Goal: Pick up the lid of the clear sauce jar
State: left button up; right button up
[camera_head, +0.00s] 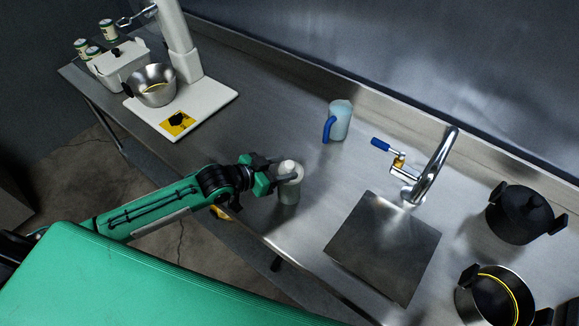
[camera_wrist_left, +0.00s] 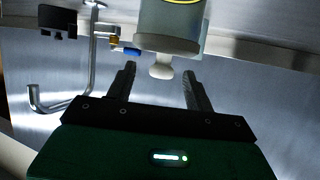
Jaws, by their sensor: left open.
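The sauce jar (camera_head: 289,194) is a pale, see-through cylinder standing upright near the front edge of the steel counter, left of the sink. Its lid (camera_head: 288,168) is whitish, with a small knob on top. My left gripper (camera_head: 283,172) reaches in from the left at the height of the lid. In the left wrist view the jar (camera_wrist_left: 168,30) appears upside down at the top. The lid's knob (camera_wrist_left: 161,67) shows between the tips of my open left fingers (camera_wrist_left: 160,76), with visible gaps on both sides. My right gripper is not in view.
A pitcher (camera_head: 341,121) with a blue handle stands behind the jar. The sink (camera_head: 383,245) and faucet (camera_head: 436,165) lie to the right, with dark pots (camera_head: 524,214) beyond. A mixer with a steel bowl (camera_head: 153,92) stands at the left. Counter between mixer and jar is clear.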

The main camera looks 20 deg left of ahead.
aim_at(286, 165)
pick_arm(q)
jog(key=shift+w+d, duration=0.15)
jog(key=shift+w, duration=0.1)
jog(key=p+x, duration=0.2)
jog(key=x, duration=0.2)
jog(key=shift+w+r+p, duration=0.1)
jog(key=shift+p, duration=0.3)
jog(key=shift+w+d+f, duration=0.1)
jog(key=shift+w+f, duration=0.1)
jog(key=shift+f, duration=0.05)
jog(key=c, duration=1)
